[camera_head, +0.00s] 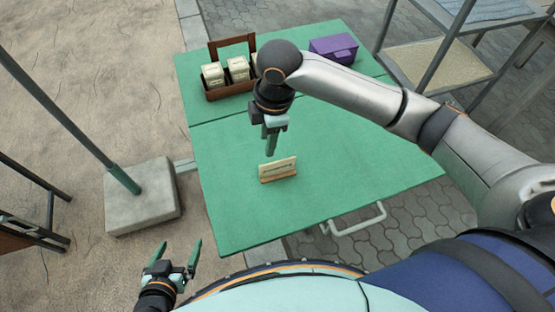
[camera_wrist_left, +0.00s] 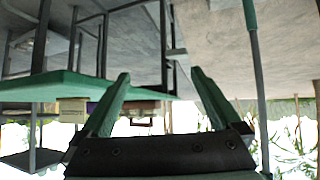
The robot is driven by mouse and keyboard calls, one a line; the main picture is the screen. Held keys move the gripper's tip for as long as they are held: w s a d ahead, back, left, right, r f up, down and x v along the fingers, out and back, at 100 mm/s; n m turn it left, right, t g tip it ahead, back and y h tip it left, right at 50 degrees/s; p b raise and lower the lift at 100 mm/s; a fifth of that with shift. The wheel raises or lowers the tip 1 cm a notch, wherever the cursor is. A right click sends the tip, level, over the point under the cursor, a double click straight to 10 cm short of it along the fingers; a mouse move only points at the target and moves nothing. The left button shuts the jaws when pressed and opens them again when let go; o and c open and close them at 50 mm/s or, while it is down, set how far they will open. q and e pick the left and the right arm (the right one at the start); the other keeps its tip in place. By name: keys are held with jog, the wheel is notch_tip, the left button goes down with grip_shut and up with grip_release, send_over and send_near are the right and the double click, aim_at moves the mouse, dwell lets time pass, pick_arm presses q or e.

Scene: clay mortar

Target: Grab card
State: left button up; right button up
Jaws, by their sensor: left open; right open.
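A cream card (camera_head: 278,167) stands slightly tilted in a small wooden holder (camera_head: 278,178) on the green table, toward its near side. My right gripper (camera_head: 271,150) points down just above and behind the card, with its fingers apart from it; they look close together from this angle. Nothing shows between them. My left gripper (camera_head: 178,250) is open and empty, low at the bottom left, off the table. Its two open fingers also show in the left wrist view (camera_wrist_left: 160,90).
The green table (camera_head: 340,190) has a wooden caddy (camera_head: 232,92) with cream boxes at the back left and a purple box (camera_head: 334,48) at the back right. A metal rack (camera_head: 450,60) stands at the right. A concrete block (camera_head: 142,200) with a post stands left of the table.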

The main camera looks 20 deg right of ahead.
aim_at(277, 162)
jog(key=shift+g+h, duration=0.3)
jog(key=shift+h, duration=0.2)
jog(key=f, duration=0.3)
jog(key=d+f+b, duration=0.1)
jog(key=f, duration=0.3)
jog(key=d+f+b, duration=0.1)
jog(key=f, duration=0.3)
jog(key=shift+s+f, duration=0.1)
jog(key=shift+f, duration=0.05)
pick_arm(q)
jog(key=shift+s+d+f+g, duration=0.2)
jog(key=shift+d+f, duration=0.1)
jog(key=shift+f, duration=0.25)
jog(key=shift+s+d+f+g, duration=0.15)
jog(key=shift+d+f, duration=0.1)
jog(key=shift+f, duration=0.25)
pick_arm(e)
jog(key=shift+c, duration=0.8)
pick_arm(q)
jog(key=shift+w+r, duration=0.1)
jog(key=shift+r, duration=0.05)
pick_arm(e)
grip_shut()
